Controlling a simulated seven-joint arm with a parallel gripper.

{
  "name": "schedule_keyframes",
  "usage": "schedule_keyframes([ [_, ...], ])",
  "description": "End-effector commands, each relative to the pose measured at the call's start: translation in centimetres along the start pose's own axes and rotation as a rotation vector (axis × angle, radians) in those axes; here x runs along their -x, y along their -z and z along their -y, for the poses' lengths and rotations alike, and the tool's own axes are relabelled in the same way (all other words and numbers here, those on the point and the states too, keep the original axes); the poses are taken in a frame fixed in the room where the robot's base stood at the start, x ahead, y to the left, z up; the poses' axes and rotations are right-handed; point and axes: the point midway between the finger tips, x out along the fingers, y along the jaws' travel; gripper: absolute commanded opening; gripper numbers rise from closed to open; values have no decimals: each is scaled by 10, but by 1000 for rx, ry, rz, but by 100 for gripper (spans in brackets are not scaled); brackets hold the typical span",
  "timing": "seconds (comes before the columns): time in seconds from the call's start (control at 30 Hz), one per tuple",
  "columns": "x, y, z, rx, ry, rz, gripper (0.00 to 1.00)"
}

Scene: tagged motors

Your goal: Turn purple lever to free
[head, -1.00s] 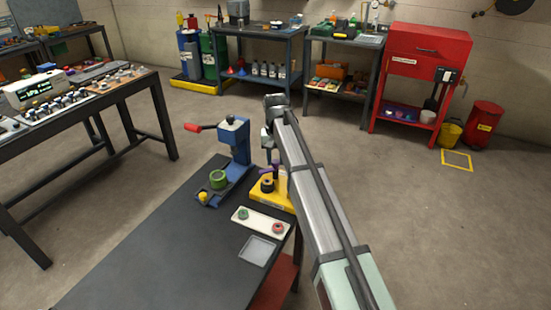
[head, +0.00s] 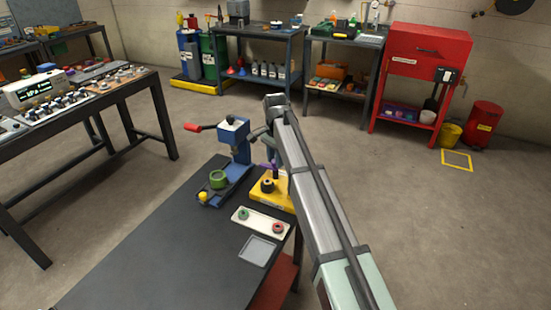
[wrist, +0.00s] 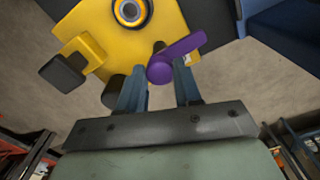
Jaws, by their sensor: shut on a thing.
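The purple lever (wrist: 178,56) is attached to a yellow block (wrist: 90,25) and slants across the wrist view. Its rounded near end lies between my gripper's (wrist: 160,76) two blue-grey fingers, which are shut on it. In the head view the purple lever (head: 268,166) shows only as a small patch, partly hidden by my arm. The yellow block (head: 281,201) sits at the right edge of the dark bench, with a dark ring-shaped part on top. Any free marking is not readable.
A blue press (head: 238,145) with a red-handled arm stands left of the yellow block, close to my gripper. A white tray (head: 261,220) with green and red rings and a grey tray (head: 257,250) lie in front. The bench's left part is clear.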

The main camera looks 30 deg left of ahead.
Motion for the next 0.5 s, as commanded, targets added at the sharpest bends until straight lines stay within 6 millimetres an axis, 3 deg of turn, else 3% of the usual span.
schedule_keyframes([
  [0.5,0,0,0,-70,1,-1,3],
])
